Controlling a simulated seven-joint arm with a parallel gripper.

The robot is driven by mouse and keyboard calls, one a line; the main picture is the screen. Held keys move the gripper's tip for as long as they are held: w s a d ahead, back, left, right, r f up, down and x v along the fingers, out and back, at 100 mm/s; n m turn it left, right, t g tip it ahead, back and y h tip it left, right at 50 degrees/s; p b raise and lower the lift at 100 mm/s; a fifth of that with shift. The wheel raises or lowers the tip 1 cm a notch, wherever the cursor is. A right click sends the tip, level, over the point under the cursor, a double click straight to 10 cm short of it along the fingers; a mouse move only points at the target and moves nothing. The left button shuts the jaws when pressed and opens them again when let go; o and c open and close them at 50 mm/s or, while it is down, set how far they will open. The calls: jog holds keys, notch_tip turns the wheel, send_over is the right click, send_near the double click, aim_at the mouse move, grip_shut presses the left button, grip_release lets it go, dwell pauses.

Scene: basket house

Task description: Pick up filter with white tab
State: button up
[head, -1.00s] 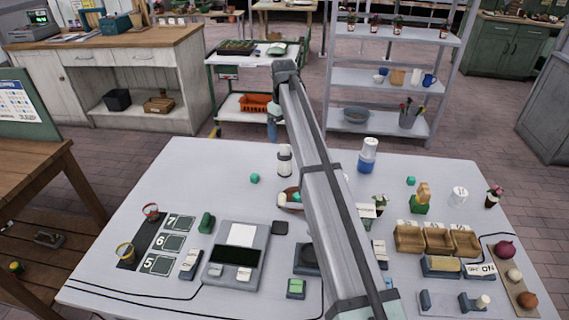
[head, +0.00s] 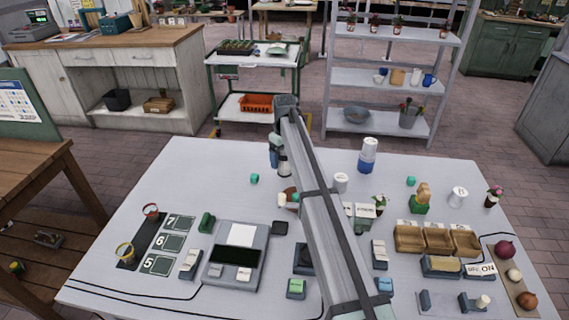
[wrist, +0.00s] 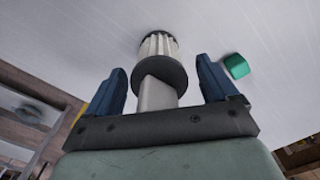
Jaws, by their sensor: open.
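The filter is a pale ribbed cylinder with a dark collar and a plain white-grey tab. In the wrist view the filter (wrist: 158,45) lies between the blue fingers of my gripper (wrist: 160,70), with its tab toward the palm. A gap shows on both sides of the tab, and the fingers are open. In the head view the filter (head: 285,168) stands on the far middle of the white table, partly hidden by my gripper (head: 275,158).
A teal cube (wrist: 236,66) sits close to the right finger in the wrist view; it also shows in the head view (head: 254,179). A blue-and-white bottle (head: 368,156) and a white cup (head: 341,182) stand to the right. My arm hides part of the table's middle.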

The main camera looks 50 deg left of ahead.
jog(key=c, duration=1.1)
jog(key=shift+c, duration=0.2)
jog(key=shift+r, duration=0.15)
